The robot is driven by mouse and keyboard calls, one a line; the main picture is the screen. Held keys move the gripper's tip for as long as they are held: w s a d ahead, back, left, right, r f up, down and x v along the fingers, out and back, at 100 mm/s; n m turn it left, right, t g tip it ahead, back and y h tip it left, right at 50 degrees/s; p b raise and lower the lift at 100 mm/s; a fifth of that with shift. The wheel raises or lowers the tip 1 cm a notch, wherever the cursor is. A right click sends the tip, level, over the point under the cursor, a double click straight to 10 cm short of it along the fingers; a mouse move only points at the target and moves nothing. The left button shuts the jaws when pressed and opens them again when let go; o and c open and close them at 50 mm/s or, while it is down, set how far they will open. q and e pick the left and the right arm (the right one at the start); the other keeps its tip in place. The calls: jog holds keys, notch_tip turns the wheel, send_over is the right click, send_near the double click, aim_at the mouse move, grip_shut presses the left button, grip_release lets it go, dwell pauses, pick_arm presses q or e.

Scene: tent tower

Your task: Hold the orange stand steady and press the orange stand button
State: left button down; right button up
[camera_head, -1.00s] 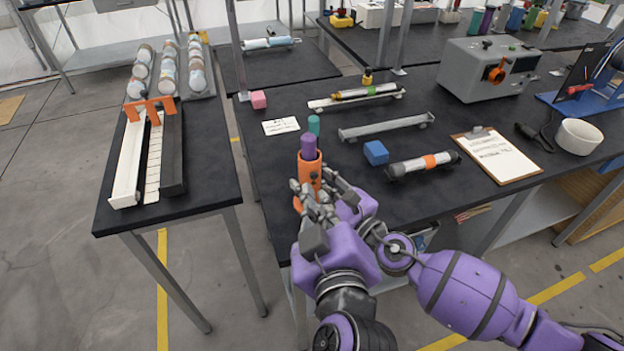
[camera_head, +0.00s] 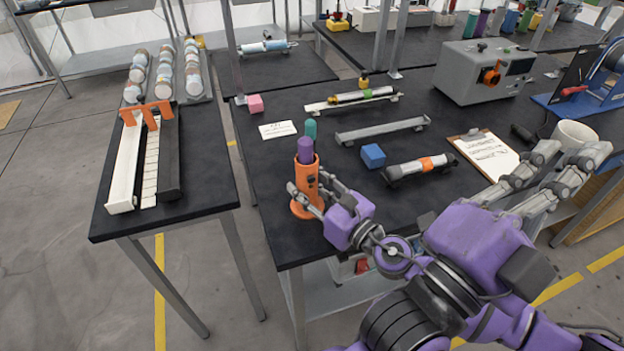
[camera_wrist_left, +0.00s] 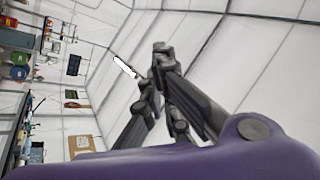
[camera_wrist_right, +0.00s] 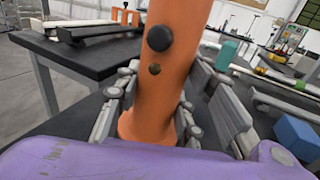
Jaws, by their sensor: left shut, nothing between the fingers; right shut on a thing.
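The orange stand (camera_head: 306,172) stands upright near the front left corner of the dark table, with a purple cylinder (camera_head: 305,151) in its top. My right gripper (camera_head: 318,194) is shut around the stand's lower part, fingers on both sides. My left gripper (camera_head: 572,165) is shut and empty, well right of the stand, over the table's front right. In the left wrist view its fingers (camera_wrist_left: 158,55) point at the tent wall.
A teal cylinder (camera_head: 311,129) stands close behind the stand. A white mug (camera_head: 574,133) is partly behind my left gripper. A floor gap separates the left table (camera_head: 207,170).

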pick_arm(q)
jog(key=w+a+f+y, duration=0.2)
jog(key=w+f+y, duration=0.6)
jog(key=f+y, duration=0.4)
jog(key=w+a+f+n+t+y, duration=0.25)
jog(key=a+n+y, duration=0.8)
jog(key=a, duration=0.65)
jog(key=s+a+f+n+g+y, duration=0.1)
jog(key=s+a+f+g+y, duration=0.2)
jog(key=f, duration=0.7)
jog(key=shift+a+n+g+y, duration=0.35)
jog(key=shift+a+g, duration=0.45)
jog(key=shift+g, duration=0.15)
